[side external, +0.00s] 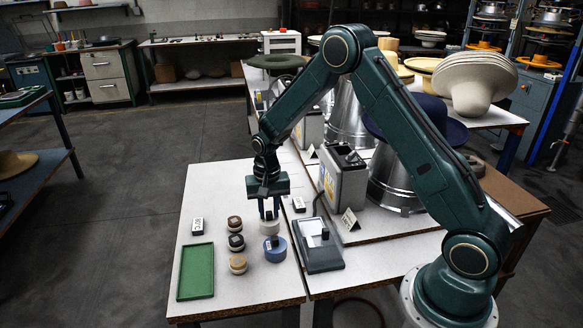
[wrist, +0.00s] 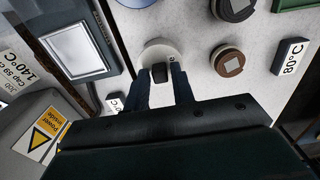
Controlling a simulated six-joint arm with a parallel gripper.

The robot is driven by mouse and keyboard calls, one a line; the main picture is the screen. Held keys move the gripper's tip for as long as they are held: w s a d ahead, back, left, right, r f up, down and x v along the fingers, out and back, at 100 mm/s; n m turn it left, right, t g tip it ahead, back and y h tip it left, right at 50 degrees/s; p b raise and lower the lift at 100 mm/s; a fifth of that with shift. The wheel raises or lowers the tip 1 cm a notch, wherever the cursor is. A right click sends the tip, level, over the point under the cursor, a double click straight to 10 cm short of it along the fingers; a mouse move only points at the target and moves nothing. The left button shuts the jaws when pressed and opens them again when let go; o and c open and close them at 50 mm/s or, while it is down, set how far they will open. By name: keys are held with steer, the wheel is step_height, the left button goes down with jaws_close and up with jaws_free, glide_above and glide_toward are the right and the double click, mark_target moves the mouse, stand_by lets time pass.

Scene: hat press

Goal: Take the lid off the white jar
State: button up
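The white jar (side external: 269,228) stands on the light table in front of my arm, just behind the blue jar. In the wrist view its round white lid (wrist: 158,48) has a dark knob (wrist: 159,73) and part of a printed word. My gripper (side external: 269,212) points down over the jar. In the wrist view its two fingers (wrist: 160,78) stand apart on either side of the knob, very close to it. I see no clear grip on it, and contact is hard to tell. The lid appears seated on the jar.
The blue jar (side external: 275,249) stands close in front. Several small brown-and-dark jars (side external: 237,243) stand in a row to the left. A green tray (side external: 196,271) lies at the left. A scale-like device (side external: 319,245) and a grey control box (side external: 343,180) stand to the right.

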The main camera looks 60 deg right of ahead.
mark_target(269, 212)
jaws_close()
steer(key=shift+r, duration=0.15)
step_height(269, 212, up, 20)
stand_by(0.6)
stand_by(0.5)
